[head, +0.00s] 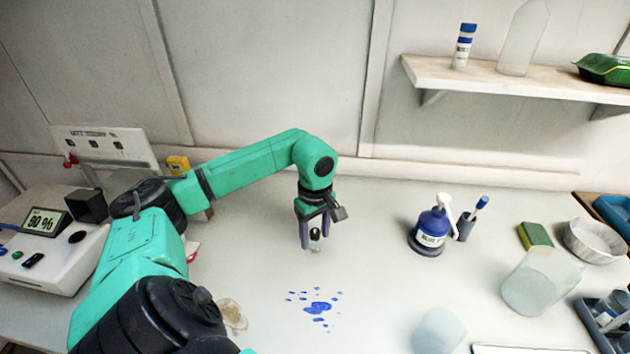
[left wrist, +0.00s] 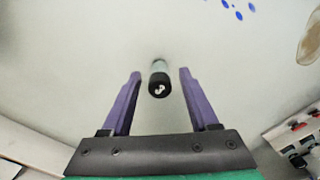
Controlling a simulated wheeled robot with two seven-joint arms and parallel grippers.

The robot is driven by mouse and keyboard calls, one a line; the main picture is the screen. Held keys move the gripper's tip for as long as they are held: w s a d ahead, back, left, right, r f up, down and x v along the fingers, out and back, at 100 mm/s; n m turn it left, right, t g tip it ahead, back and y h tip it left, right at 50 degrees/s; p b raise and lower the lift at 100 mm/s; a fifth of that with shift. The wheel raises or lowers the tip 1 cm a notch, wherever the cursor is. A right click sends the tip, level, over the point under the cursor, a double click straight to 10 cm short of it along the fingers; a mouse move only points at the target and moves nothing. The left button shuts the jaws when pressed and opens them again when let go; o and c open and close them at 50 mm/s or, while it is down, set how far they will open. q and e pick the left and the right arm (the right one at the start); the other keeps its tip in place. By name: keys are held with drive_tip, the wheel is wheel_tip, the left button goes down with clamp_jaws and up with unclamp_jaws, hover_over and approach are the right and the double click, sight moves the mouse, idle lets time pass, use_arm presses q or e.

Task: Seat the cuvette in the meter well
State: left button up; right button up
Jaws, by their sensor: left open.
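The cuvette (head: 315,242) is a small clear vial with a dark cap, standing on the white bench. In the left wrist view the cuvette (left wrist: 159,78) shows its black cap with a white mark, between the two purple fingers. My left gripper (head: 314,234) is open around it, with a gap on both sides in the left wrist view (left wrist: 158,76). The meter (head: 60,245) is a white box at the far left with a display reading 90 %. A dark block (head: 88,205) stands on it; I cannot make out the well opening. My right gripper is not in view.
A blue spill (head: 317,307) lies in front of the cuvette, and a pale brownish item (head: 232,313) left of it. A blue pump bottle (head: 433,227), a green sponge (head: 535,235) and a clear beaker (head: 540,280) stand to the right. A panel (head: 105,148) stands behind the meter.

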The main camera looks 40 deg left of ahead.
sight(315, 231)
use_arm(q)
wheel_tip(315, 231, up, 10)
drive_tip(key=shift+f, duration=0.15)
drive_tip(key=shift+o, duration=0.5)
wheel_tip(315, 231, up, 5)
drive_tip(key=n+p, duration=0.3)
drive_tip(key=p, duration=0.1)
drive_tip(key=shift+a, duration=0.15)
drive_tip(key=shift+n, duration=0.3)
wheel_tip(315, 231, down, 15)
drive_tip(key=p, duration=0.3)
clamp_jaws()
